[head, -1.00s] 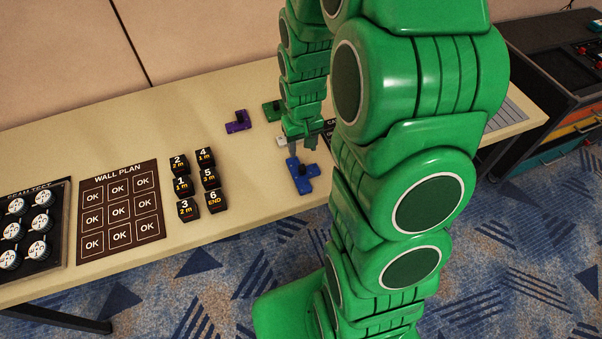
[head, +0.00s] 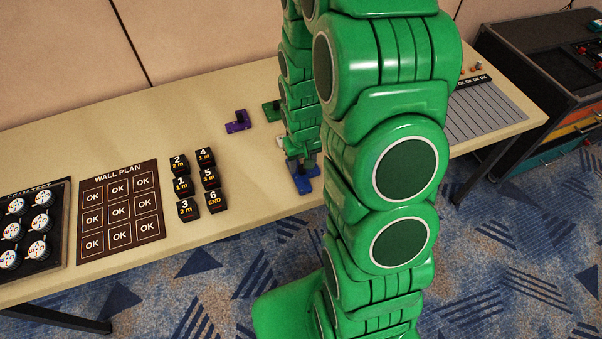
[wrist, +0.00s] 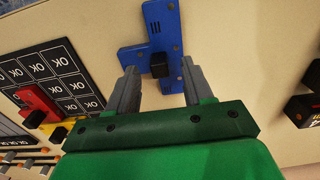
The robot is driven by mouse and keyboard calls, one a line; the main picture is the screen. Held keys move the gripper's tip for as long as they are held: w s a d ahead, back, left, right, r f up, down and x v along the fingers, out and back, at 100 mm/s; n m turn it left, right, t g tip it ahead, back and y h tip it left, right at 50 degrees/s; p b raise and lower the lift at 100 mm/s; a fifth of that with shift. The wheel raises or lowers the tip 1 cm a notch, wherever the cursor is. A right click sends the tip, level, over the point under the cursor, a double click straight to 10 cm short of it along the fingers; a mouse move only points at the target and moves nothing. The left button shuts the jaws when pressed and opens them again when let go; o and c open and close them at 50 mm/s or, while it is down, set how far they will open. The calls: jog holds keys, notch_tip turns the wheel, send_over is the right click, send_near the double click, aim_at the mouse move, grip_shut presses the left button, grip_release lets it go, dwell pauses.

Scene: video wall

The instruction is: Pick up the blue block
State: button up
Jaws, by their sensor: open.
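The blue block (head: 303,182) lies on the table near its front edge, partly hidden by my gripper and arm in the head view. In the wrist view the blue block (wrist: 164,28) is a T-like shape with a small black knob (wrist: 159,64) on it. My gripper (wrist: 158,85) is open, with one grey finger on each side of the knob. The fingertips are over or close beside the block; I cannot tell if they touch it. In the head view my gripper (head: 297,160) is just above the block.
A purple block (head: 238,122) and a green block (head: 272,111) lie behind. Black numbered blocks (head: 186,208) and the wall plan board (head: 120,207) are to the left. A red block (wrist: 38,103) shows in the wrist view. Bare table lies between the numbered blocks and the blue block.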

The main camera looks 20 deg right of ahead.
jog(key=shift+f, duration=0.35)
grip_shut()
jog(key=shift+r, duration=0.15)
dwell(0.3)
